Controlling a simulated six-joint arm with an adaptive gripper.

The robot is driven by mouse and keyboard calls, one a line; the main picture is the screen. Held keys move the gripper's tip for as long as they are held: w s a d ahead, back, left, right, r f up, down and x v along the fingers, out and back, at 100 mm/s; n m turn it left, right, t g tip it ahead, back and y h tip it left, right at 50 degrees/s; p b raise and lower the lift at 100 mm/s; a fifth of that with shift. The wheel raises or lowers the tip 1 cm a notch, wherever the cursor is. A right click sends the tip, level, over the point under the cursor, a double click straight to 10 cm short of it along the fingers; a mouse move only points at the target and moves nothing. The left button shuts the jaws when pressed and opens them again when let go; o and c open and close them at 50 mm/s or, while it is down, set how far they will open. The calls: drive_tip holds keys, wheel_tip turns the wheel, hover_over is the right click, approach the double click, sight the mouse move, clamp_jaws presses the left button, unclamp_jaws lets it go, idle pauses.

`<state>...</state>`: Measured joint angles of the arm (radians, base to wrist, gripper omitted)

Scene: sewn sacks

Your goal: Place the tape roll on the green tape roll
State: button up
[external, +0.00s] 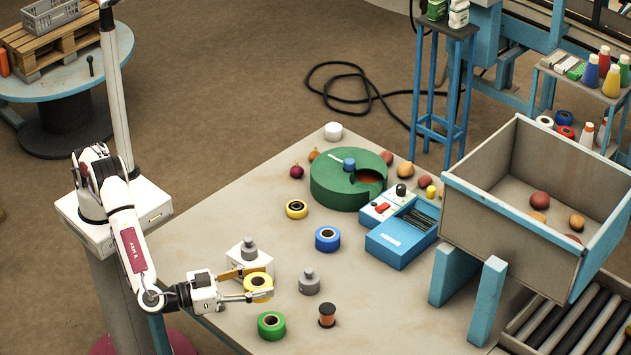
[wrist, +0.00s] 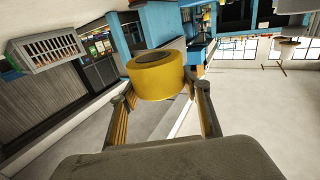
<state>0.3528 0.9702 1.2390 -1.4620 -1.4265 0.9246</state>
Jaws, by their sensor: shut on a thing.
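My gripper (external: 260,284) is shut on a yellow tape roll (external: 259,281), with one finger on each side of it. In the wrist view the yellow tape roll (wrist: 157,75) sits between the two fingertips, its dark hole showing on top. The green tape roll (external: 271,325) lies flat near the table's front edge, below the held roll in the external view and apart from it. The green roll cannot be made out in the wrist view. The exact height of the held roll above the table is hard to tell.
A grey weight (external: 309,282) and a dark-and-orange spool (external: 327,315) stand right of the green roll. Another weight (external: 249,250) is behind my gripper. A blue tape roll (external: 327,239) and a yellow-and-black roll (external: 297,209) lie farther back.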

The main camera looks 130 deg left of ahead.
sight(270, 298)
drive_tip(key=shift+w+a+r, duration=0.3)
drive_tip(key=shift+w+r, duration=0.05)
drive_tip(key=shift+w, duration=0.3)
drive_tip(key=shift+w+a+r, duration=0.3)
drive_tip(key=shift+w+r, duration=0.05)
drive_tip(key=shift+w, duration=0.25)
drive_tip(key=shift+f, duration=0.1)
drive_tip(key=shift+f, duration=3)
drive_tip(key=shift+f, duration=1.9)
drive_tip(key=shift+f, duration=0.1)
drive_tip(key=o, duration=1.1)
